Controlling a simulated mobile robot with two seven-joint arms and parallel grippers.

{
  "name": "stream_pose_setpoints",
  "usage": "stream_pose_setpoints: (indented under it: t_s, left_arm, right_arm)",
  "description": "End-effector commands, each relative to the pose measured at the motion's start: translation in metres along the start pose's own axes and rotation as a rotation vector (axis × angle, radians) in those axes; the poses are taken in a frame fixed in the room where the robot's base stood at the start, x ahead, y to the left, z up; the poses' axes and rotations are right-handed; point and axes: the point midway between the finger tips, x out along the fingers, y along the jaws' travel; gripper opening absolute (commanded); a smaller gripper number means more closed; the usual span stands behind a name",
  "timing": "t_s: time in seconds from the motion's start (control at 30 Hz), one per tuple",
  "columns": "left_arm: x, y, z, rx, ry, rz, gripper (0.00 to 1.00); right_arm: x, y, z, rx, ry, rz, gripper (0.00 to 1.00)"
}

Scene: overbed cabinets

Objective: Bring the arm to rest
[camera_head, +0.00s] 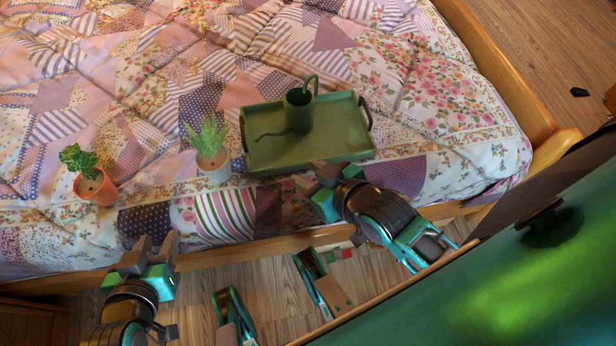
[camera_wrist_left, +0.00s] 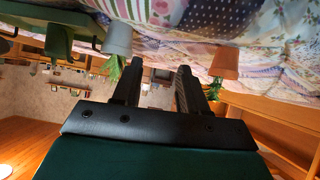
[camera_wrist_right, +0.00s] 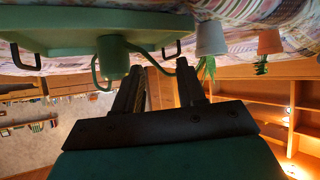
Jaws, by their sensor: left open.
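My left gripper (camera_head: 155,248) is at the lower left in the head view, over the bed's near edge. Its fingers stand apart in the left wrist view (camera_wrist_left: 158,75), with nothing between them. My right gripper (camera_head: 314,180) is just in front of the green tray (camera_head: 262,161) in the head view. Its fingers are also apart in the right wrist view (camera_wrist_right: 158,78), and I see nothing gripped. A dark green watering can (camera_head: 298,112) stands on the tray. It shows behind the fingers in the right wrist view (camera_wrist_right: 113,60).
A plant in a grey-white pot (camera_head: 214,167) stands left of the tray. A plant in an orange pot (camera_head: 97,188) is further left. Both are on the patchwork bed cover (camera_head: 130,120). A green panel with a dark knob (camera_head: 543,218) fills the lower right.

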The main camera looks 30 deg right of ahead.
Motion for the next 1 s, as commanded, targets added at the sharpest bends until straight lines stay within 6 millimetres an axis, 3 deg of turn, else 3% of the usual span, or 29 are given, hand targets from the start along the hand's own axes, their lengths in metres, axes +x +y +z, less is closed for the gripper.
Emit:
stream_pose_setpoints:
  t_s: [0.13, 0.47, 0.73, 1.0]
  left_arm:
    - [0.0, 0.0, 0.0, 0.0, 0.0, 0.0, 0.43]
    - [-0.004, 0.0, -0.005, 0.0, 0.001, 0.0, 0.43]
    - [-0.035, -0.004, -0.049, 0.008, 0.008, -0.019, 0.43]
    - [-0.072, -0.016, -0.077, 0.014, -0.01, -0.056, 0.43]
  right_arm:
    - [-0.003, -0.011, 0.002, 0.084, -0.02, -0.033, 0.4]
    - [-0.006, -0.01, -0.002, 0.083, -0.021, -0.032, 0.4]
    - [-0.037, 0.0, -0.039, 0.075, -0.025, -0.009, 0.4]
    - [-0.071, 0.012, -0.077, 0.067, -0.027, 0.019, 0.4]
